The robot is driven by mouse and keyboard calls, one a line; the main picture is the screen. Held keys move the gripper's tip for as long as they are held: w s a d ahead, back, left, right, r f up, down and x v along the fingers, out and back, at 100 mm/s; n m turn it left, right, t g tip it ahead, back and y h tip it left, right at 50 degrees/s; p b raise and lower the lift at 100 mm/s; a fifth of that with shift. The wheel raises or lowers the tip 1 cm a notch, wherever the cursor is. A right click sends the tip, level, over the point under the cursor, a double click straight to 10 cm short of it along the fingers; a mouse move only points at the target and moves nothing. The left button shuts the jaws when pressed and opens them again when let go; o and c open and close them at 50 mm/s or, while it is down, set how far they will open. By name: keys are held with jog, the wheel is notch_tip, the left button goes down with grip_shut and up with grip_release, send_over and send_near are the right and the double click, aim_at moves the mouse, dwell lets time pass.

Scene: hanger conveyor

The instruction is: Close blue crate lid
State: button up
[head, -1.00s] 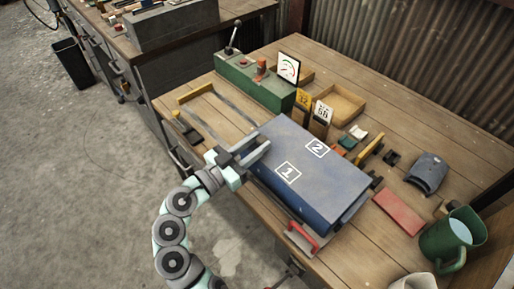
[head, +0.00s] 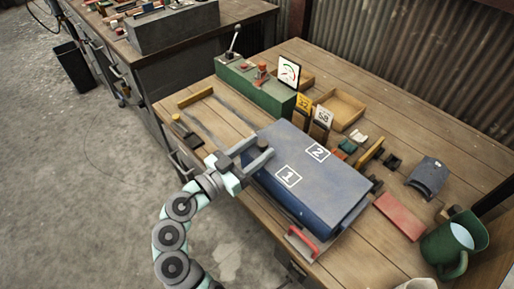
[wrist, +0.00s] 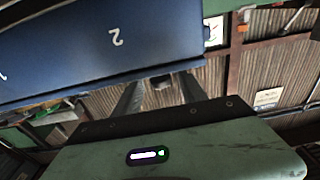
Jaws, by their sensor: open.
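The blue crate (head: 300,205) stands on the wooden bench in the head view. Its flat blue lid (head: 325,177), marked 1 and 2, lies over the top; I cannot tell whether it is fully seated. The lid shows upside down at the upper left of the wrist view (wrist: 70,50). My gripper (head: 268,150) is at the left end of the lid, fingers apart, with nothing seen between them. In the wrist view my gripper's fingers (wrist: 157,82) point toward the blue edge. Whether they touch it is unclear.
A red handle (head: 302,243) is at the crate's front. A green control box (head: 250,85) with a lever, a gauge and number cards stands behind. A green mug (head: 450,245), red block (head: 399,213) and wooden tray (head: 345,105) are to the right. Bench left of the crate is partly clear.

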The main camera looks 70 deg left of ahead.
jog(key=p+v, duration=0.1)
jog(key=v, duration=0.9)
jog(key=shift+s+p, duration=0.3)
jog(key=shift+s, duration=0.05)
jog(key=shift+d+f, duration=0.1)
